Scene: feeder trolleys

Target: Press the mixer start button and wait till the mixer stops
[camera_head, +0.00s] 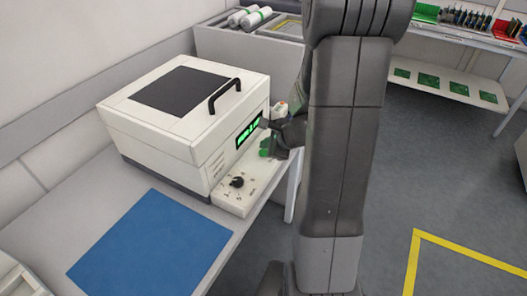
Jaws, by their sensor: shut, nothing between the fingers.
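The mixer (185,112) is a white box with a dark lid panel and a black handle, standing on a bench at the left. Its lid is down, and its front display (248,133) shows lit green characters that I cannot read. A control ledge at its front carries a black knob (237,182) and a green part (265,148), which may be the start button. My gripper (272,147) is shut and empty, close to the green part at the ledge's far end. My arm partly hides this area, so I cannot tell whether the fingers touch the green part.
A blue mat (152,245) lies on the bench in front of the mixer. White rolls (250,17) lie on a unit behind it. Shelves with green boards (430,80) stand at the back right. The grey floor at right is clear, with yellow tape (465,255).

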